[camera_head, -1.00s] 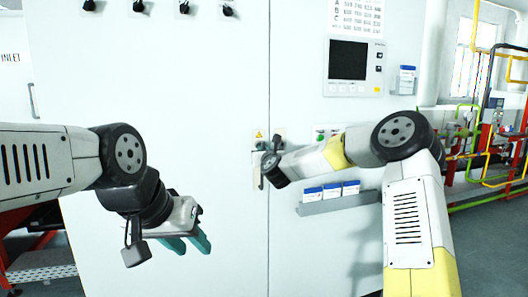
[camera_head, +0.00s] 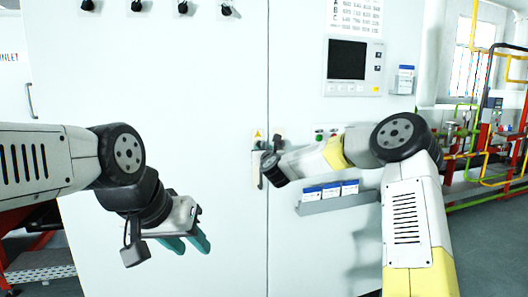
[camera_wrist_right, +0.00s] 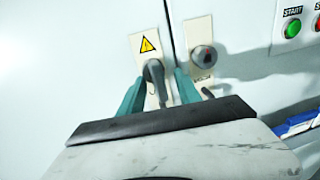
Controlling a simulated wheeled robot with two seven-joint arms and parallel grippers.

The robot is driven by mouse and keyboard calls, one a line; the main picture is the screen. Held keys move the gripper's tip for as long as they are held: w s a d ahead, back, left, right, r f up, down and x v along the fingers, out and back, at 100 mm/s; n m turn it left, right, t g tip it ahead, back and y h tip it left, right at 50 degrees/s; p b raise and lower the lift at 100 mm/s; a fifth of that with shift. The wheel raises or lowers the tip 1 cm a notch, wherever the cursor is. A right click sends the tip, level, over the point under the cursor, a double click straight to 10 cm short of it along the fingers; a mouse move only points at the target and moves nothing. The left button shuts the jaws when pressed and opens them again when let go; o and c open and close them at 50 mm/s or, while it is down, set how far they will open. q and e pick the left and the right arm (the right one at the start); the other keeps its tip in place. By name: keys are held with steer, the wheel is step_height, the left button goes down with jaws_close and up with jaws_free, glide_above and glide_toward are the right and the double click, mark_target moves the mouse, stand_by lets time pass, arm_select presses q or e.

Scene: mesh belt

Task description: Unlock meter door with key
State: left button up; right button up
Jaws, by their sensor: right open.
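The cabinet door (camera_head: 170,110) is shut, with a vertical seam beside its black handle (camera_wrist_right: 155,78). The handle sits on a plate with a yellow warning triangle (camera_wrist_right: 148,45). A round grey and black knob-like lock (camera_wrist_right: 205,57) is on the plate to its right; I cannot tell whether a key is in it. My right gripper (camera_wrist_right: 160,88) is open, its teal fingers on either side of the handle, with no clear grip on it. In the head view my right wrist hides these fingers. My left gripper (camera_head: 186,245) is open and empty, low in front of the door.
A shelf with blue and white boxes (camera_head: 331,205) is on the cabinet below my right forearm. A green START button (camera_wrist_right: 292,28) is right of the lock. A meter panel with a dark screen (camera_head: 347,60) is above. Pipes (camera_head: 490,150) stand at the far right.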

steer(key=shift+s, duration=0.1)
steer(key=s+n+g+y, duration=0.2)
steer(key=s+n+g, duration=0.4)
steer(key=s+n, duration=1.5)
steer(key=s+d+f+n+g+h, duration=0.1)
steer(key=s+d+n, duration=0.3)
steer(key=s, duration=0.6)
steer(key=s+d+f+n+g+h, duration=0.1)
steer(key=s+d+n, duration=0.4)
steer(key=s, duration=0.5)
steer(key=s+d+f+n+g+h, duration=0.1)
steer(key=s+d+f+n+g, duration=0.1)
steer(key=s+d, duration=0.4)
steer(key=s+n+g, duration=0.1)
steer(key=s+n, duration=0.1)
steer(key=s, duration=0.2)
steer(key=shift+s+d+f+n+g, duration=0.15)
steer(key=shift+s+f+n+g, duration=0.05)
steer(key=shift+f+n+g, duration=0.1)
steer(key=shift+r, duration=0.1)
